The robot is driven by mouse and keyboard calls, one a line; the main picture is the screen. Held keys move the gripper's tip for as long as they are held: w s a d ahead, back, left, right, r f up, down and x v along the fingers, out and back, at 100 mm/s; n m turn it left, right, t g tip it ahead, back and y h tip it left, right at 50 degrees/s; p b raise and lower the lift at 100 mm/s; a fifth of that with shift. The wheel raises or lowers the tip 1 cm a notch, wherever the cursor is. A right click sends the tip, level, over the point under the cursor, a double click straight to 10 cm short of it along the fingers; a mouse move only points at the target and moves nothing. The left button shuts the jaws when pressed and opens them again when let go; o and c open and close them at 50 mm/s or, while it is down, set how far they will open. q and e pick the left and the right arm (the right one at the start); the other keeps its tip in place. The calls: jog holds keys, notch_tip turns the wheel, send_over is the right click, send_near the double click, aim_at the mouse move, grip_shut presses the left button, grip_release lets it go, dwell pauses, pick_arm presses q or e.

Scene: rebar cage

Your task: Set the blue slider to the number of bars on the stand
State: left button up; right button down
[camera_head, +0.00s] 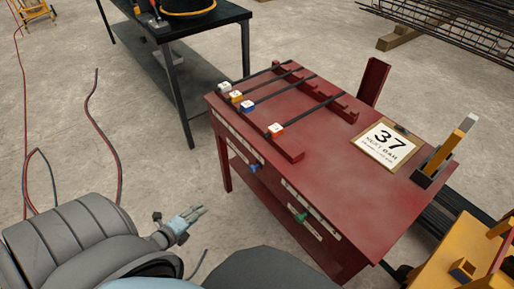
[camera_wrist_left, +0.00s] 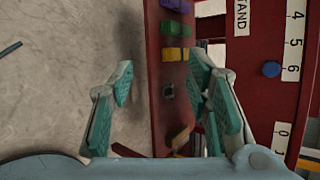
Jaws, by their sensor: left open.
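The blue slider (camera_head: 256,167) is a knob on the front face of the red table (camera_head: 330,190). In the left wrist view the blue slider (camera_wrist_left: 271,69) sits beside the 6 of its number strip (camera_wrist_left: 293,42). The stand (camera_head: 337,105) on the tabletop carries several dark bars (camera_head: 280,86) with white, orange and blue end caps. My left gripper (camera_head: 190,217) is open and empty, left of the table front and apart from the slider. In the left wrist view its fingers (camera_wrist_left: 160,82) are spread. My right gripper is not in view.
A dark workbench (camera_head: 165,60) stands behind. Purple, green and yellow blocks (camera_wrist_left: 173,54) show near my fingers. Red hoses (camera_head: 105,140) lie on the floor, left.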

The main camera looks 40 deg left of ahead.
pick_arm(q)
jog(key=w+m+t+h+b, duration=0.25)
jog(key=w+m+b, duration=0.2)
jog(key=m, duration=0.35)
jog(key=m+t+h+b, duration=0.4)
jog(key=m+h+b, duration=0.1)
jog(key=m, duration=0.7)
send_near(251, 170)
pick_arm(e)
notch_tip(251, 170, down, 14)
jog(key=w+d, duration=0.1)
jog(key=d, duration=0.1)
pick_arm(q)
jog(key=shift+g+y, duration=0.25)
jog(key=b+x, duration=0.3)
jog(key=x, duration=0.2)
jog(key=b+x, duration=0.3)
jog(key=x, duration=0.2)
jog(key=shift+r+b, duration=0.2)
jog(key=shift+b, duration=0.1)
jog(key=shift+w+d, duration=0.15)
jog(key=shift+w, duration=0.2)
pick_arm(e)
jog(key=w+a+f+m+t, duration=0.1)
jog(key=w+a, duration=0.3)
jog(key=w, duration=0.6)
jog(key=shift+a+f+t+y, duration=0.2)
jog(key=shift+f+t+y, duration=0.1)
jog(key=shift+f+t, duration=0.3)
